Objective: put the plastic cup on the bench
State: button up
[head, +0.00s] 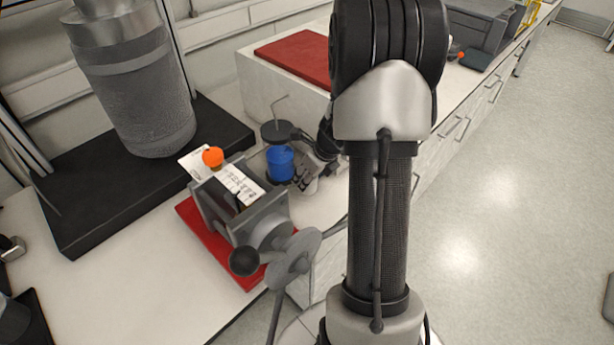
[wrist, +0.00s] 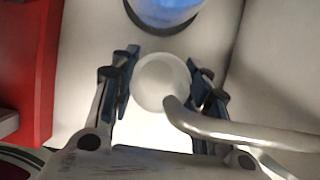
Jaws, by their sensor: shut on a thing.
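A pale, whitish round thing, which I take for the plastic cup (wrist: 158,80), sits between the two dark finger pads of my gripper (wrist: 162,88) in the wrist view. My gripper is shut on it. In the head view my gripper (head: 303,172) is low at the bench (head: 322,207), just right of a blue container. There the cup is largely hidden by the fingers. A bent metal tube (wrist: 235,131) crosses in front of the cup's right edge in the wrist view. I cannot tell whether it touches the cup.
The blue container (head: 280,164) stands close by; it also shows in the wrist view (wrist: 168,8).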

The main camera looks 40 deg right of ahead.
jog(key=shift+f, duration=0.2)
jog(key=o, duration=0.9)
jog(key=shift+r, duration=0.1)
jog(key=shift+s+d+r, duration=0.1)
jog(key=shift+r, duration=0.4)
jog(key=p+v, duration=0.5)
jog(key=v, duration=0.6)
jog(key=shift+s+p, duration=0.2)
jog(key=shift+p, duration=0.2)
jog(key=shift+s, duration=0.1)
